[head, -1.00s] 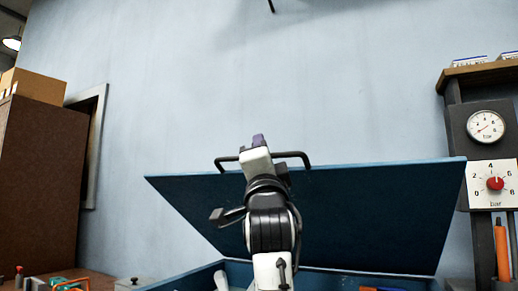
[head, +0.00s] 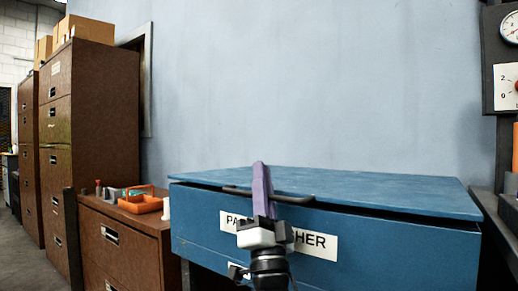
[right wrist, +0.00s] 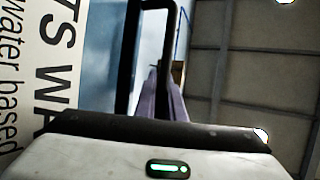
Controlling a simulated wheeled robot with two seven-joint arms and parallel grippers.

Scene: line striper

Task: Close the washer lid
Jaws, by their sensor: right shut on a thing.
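The blue parts washer (head: 400,256) stands ahead with a white label on its front. Its blue lid (head: 390,187) is down almost level, and a dark gap shows between the lid's front edge and the body. A black bar handle (head: 298,199) runs along the lid's front edge; in the right wrist view the handle (right wrist: 135,60) shows as a dark frame. My right gripper (head: 262,182), with purple fingers, is shut on the handle; the fingers (right wrist: 166,98) also show in the right wrist view. My left gripper is not in view.
An orange tray (head: 142,203) and small items sit on a low brown cabinet (head: 120,246) left of the washer. Tall brown cabinets (head: 105,120) stand farther left. A dark gauge stand (head: 505,100) is at the right. A blue wall is behind.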

